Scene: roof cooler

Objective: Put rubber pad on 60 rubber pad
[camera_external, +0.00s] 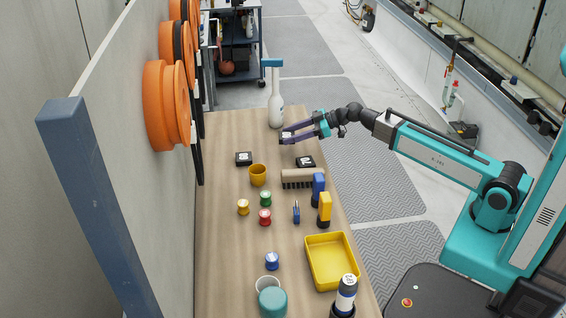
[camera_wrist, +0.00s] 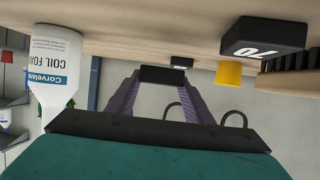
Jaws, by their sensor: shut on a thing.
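My gripper (camera_external: 285,139) is shut on a black rubber pad with a white mark on top and holds it over the far part of the bench. In the wrist view, the held pad (camera_wrist: 162,75) sits between the purple fingertips. A second black pad (camera_external: 243,158) lies to the left on the bench; its label is too small to read. It also shows small in the wrist view (camera_wrist: 181,62). A third black pad (camera_external: 306,161) lies to the right; in the wrist view this pad (camera_wrist: 262,38) carries a label that appears to read 70.
A white spray bottle (camera_external: 276,108) stands close behind my gripper. A yellow cup (camera_external: 258,175), a brush (camera_external: 298,176) and several spools are nearer. A yellow tray (camera_external: 332,262) is at the front right. Orange discs hang on the left wall.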

